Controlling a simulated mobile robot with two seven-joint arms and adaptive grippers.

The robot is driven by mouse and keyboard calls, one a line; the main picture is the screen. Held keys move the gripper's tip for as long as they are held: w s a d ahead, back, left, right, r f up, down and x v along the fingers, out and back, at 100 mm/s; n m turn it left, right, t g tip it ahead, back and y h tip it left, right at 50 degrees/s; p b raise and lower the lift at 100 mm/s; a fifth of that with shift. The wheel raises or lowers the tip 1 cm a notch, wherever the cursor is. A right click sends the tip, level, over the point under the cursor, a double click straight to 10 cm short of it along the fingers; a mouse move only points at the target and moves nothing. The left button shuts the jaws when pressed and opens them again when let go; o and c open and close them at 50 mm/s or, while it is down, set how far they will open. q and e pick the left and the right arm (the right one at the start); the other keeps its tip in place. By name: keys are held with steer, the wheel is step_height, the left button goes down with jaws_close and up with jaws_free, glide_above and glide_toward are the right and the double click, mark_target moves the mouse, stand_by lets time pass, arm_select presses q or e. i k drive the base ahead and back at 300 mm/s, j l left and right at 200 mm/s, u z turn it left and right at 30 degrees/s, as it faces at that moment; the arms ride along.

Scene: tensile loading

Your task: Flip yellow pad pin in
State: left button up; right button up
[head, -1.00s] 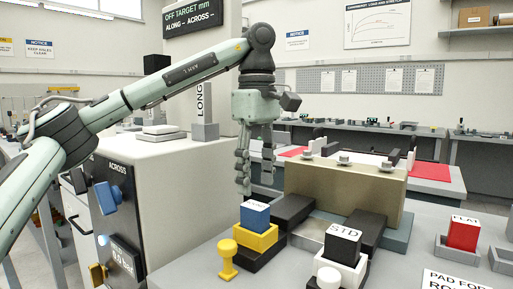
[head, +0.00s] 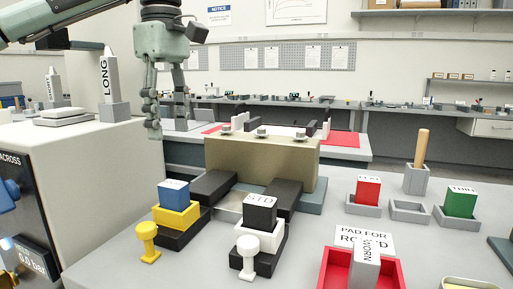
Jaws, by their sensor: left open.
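The yellow pad pin (head: 148,243), a round-headed knob on a short stem, stands upright in front of the yellow holder (head: 177,215). A blue block (head: 174,192) sits in that holder, which rests on a black base (head: 183,236). My left gripper (head: 170,128) hangs fingers down, open and empty, above and behind the blue block, clear of the pin. A similar white pin (head: 247,257) stands in front of the white holder (head: 259,240) with the black STD block (head: 261,211). My right gripper is out of view.
A beige block (head: 262,165) stands behind the holders. A red tray (head: 390,272) with a WORN block (head: 366,258) is at front right. Grey trays (head: 409,212) stand at right. A white machine (head: 90,175) is at left. The tabletop left of the pin is fairly clear.

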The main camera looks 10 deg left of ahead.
mark_target(145, 231)
steer(key=k, duration=2)
